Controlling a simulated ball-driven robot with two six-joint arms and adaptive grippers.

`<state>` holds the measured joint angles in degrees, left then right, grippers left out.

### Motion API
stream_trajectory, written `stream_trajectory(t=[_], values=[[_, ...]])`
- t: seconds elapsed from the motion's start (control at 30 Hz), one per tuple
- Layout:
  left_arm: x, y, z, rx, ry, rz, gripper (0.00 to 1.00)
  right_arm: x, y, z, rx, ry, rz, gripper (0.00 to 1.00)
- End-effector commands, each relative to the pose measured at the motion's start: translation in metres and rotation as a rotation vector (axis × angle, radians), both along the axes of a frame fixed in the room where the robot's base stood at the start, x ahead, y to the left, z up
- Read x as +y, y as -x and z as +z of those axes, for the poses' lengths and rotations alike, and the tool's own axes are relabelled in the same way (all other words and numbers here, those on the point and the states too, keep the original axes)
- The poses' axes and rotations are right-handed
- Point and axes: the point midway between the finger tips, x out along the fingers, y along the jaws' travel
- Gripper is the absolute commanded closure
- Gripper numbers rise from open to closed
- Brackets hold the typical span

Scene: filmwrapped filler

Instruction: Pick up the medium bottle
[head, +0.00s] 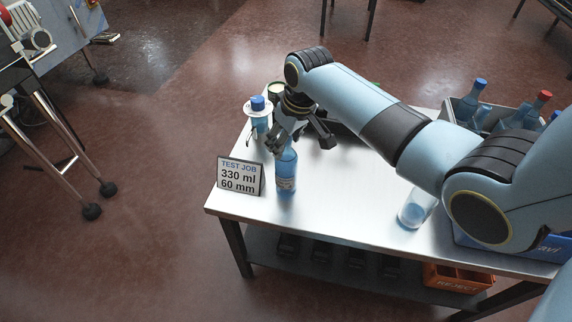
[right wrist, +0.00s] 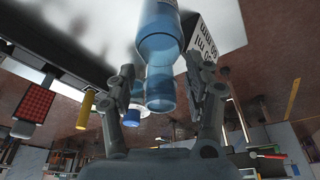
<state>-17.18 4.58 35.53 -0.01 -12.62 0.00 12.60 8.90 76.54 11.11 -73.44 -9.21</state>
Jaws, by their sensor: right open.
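A blue bottle (head: 286,173) with a pale label stands upright on the table beside the sign, its top partly hidden by my right gripper (head: 299,138). In the right wrist view the bottle (right wrist: 159,48) shows with its neck between the two spread fingers of my right gripper (right wrist: 160,68). The fingers look apart from the glass, with a gap on the left side; contact on the right is hard to tell. Which size this bottle is cannot be read from its label. My left gripper is in neither view.
A sign (head: 240,176) reads "TEST JOB 330 ml 60 mm". A blue-capped item with a white disc (head: 257,113) stands behind the bottle. A clear glass vessel (head: 415,210) is at the front edge. A crate (head: 452,110) holds several bottles. An orange bin (head: 457,279) sits below.

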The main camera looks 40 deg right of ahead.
Motion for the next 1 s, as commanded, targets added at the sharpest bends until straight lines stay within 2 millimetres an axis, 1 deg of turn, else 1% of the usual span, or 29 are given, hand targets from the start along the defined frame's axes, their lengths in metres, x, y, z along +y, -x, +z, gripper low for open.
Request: stream_trajectory(t=[0.13, 0.5, 0.53, 1.0], values=[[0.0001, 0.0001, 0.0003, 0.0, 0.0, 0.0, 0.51, 0.0002, 0.0002, 0.0005, 0.0, 0.0, 0.0, 0.49], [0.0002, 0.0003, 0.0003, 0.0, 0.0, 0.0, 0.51, 0.0001, 0.0005, 0.0004, 0.001, 0.0, 0.0, 0.97], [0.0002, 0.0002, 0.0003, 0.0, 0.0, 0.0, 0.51, 0.0001, 0.0005, 0.0004, 0.001, 0.0, 0.0, 1.0], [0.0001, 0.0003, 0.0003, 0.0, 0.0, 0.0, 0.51, -0.0002, 0.0003, 0.0008, 0.0, 0.001, 0.0, 1.0]])
